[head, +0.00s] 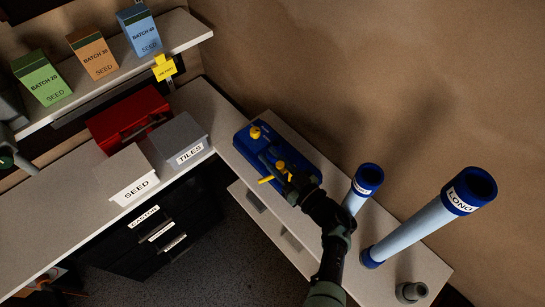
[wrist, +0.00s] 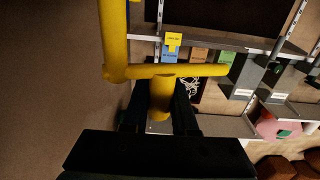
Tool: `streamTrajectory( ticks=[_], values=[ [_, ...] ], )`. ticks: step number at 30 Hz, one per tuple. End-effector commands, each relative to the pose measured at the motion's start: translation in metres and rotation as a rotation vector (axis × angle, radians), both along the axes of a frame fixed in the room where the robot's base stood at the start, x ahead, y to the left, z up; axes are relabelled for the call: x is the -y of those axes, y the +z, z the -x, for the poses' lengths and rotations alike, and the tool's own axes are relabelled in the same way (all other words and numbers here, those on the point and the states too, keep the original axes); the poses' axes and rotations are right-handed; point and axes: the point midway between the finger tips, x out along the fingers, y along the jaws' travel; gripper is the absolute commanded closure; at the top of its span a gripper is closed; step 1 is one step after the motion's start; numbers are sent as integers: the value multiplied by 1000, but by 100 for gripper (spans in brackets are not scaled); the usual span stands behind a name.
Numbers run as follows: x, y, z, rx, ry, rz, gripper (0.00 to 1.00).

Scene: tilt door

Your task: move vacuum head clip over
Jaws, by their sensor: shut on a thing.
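A blue unit (head: 243,145) with dark grey parts and yellow fittings lies on the right-hand worktop. I take it to be the vacuum head. A yellow knob (head: 255,132) stands at its far end. My gripper (head: 287,181) is over its near end, beside a yellow lever (head: 268,180), which seems to be the clip. In the wrist view, my gripper (wrist: 160,110) is shut on the stem of a yellow T-shaped piece (wrist: 200,71), its crossbar lying beyond the fingertips. My arm hides part of the unit, and I cannot tell whether the clip is fastened.
A short blue-ended tube (head: 369,177) and a long one (head: 425,227) stand right of my arm. A grey ring (head: 411,292) is near the worktop's end. SEED (head: 130,175) and TILES (head: 180,143) bins and a red box (head: 118,115) stand left. The wall is behind.

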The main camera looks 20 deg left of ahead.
Motion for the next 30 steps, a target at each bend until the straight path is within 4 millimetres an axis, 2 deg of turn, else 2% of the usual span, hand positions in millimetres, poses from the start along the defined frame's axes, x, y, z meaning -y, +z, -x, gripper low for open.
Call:
streamTrajectory(
  ticks=[1,2,6,17,30],
  values=[
    [-1,1,0,2,2,-1,100],
    [-1,1,0,3,2,-1,70],
    [-1,1,0,3,1,-1,45],
    [3,1,1,1,-2,0,44],
    [52,1,34,2,-3,-1,44]
  ],
)
